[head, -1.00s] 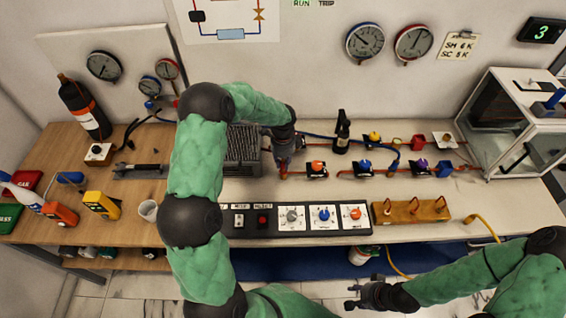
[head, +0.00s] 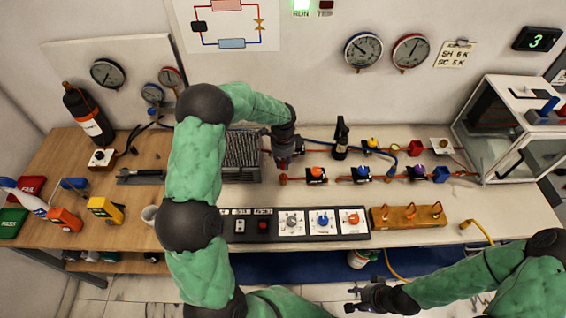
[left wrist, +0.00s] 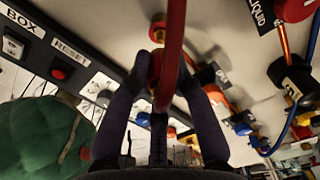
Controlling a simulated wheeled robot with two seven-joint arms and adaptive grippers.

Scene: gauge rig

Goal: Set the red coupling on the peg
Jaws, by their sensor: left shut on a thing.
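My left gripper (head: 284,160) is over the bench, just above the left end of the red pipe line. In the left wrist view its fingers (left wrist: 160,85) are shut on the red coupling (left wrist: 155,72). A red hose (left wrist: 176,40) passes in front of it and hides part of it. In the head view the coupling is hard to make out under the gripper. A wooden block (head: 380,220) with three copper-coloured upright pieces stands at the bench front; I cannot tell whether one is the peg. My right gripper (head: 356,298) is open and empty in front of the bench.
Valves with orange (head: 316,171), blue (head: 362,173) and purple (head: 416,170) knobs stand along the pipe. A dark bottle (head: 341,140) is behind them. A control panel (head: 255,238) lies in front. Bare bench shows between panel and valves.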

